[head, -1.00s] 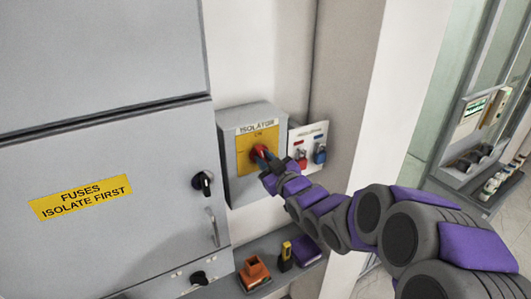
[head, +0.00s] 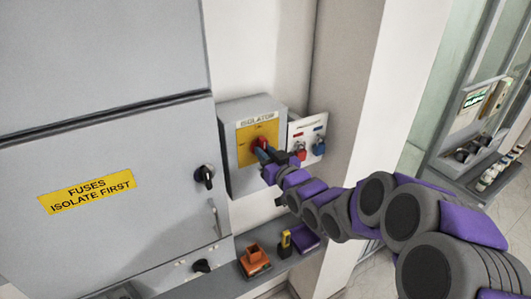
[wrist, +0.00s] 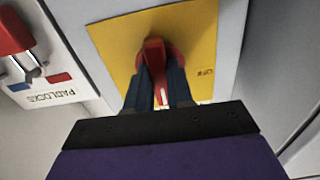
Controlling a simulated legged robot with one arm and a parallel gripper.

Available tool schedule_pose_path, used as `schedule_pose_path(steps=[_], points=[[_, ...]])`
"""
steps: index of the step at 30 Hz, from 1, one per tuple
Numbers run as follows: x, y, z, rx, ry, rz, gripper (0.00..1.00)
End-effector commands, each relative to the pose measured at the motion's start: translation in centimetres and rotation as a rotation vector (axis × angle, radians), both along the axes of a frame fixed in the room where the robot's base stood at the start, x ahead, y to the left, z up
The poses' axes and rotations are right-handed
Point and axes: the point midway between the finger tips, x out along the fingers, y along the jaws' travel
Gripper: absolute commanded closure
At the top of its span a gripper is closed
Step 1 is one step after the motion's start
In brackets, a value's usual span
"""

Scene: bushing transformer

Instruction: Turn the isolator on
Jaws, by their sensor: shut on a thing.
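The isolator is a grey box (head: 232,165) on the wall with a yellow plate (head: 243,151) on its front. Its red rotary handle (head: 262,143) sits on the plate and also shows in the wrist view (wrist: 154,56). My gripper (head: 264,152) is at the handle. In the wrist view its two dark fingers (wrist: 156,85) are shut on either side of the red handle. The handle's white mark points down between the fingers in that view. Part of the handle is hidden by the fingers.
A padlock panel (head: 312,130) with red and blue padlocks is just right of the isolator. A grey cabinet (head: 110,235) with a black knob (head: 205,176) stands left. A shelf (head: 225,281) below holds an orange item (head: 254,262) and a yellow tool (head: 286,243).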

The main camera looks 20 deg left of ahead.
Motion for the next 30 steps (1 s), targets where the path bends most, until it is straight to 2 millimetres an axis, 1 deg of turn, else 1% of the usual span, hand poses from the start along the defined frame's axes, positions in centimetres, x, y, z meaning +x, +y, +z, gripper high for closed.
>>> schedule_pose_path(steps=[1,3,4,11,19,23,26,30], points=[[-0.1,0.0,-0.4,-0.004,0.009,0.001,1.00],[-0.1,0.0,-0.4,-0.004,0.009,0.000,1.00],[-0.1,0.0,-0.4,-0.004,0.009,0.000,0.76],[-0.1,0.0,-0.2,-0.002,0.003,0.000,0.54],[-0.1,-0.1,0.0,0.000,0.000,-0.001,0.53],[-0.4,-0.6,0.1,0.001,-0.002,-0.002,0.53],[-1.2,-1.6,0.2,0.002,-0.005,-0.002,0.53],[-2.9,-3.6,0.0,0.001,0.001,-0.004,0.53]])
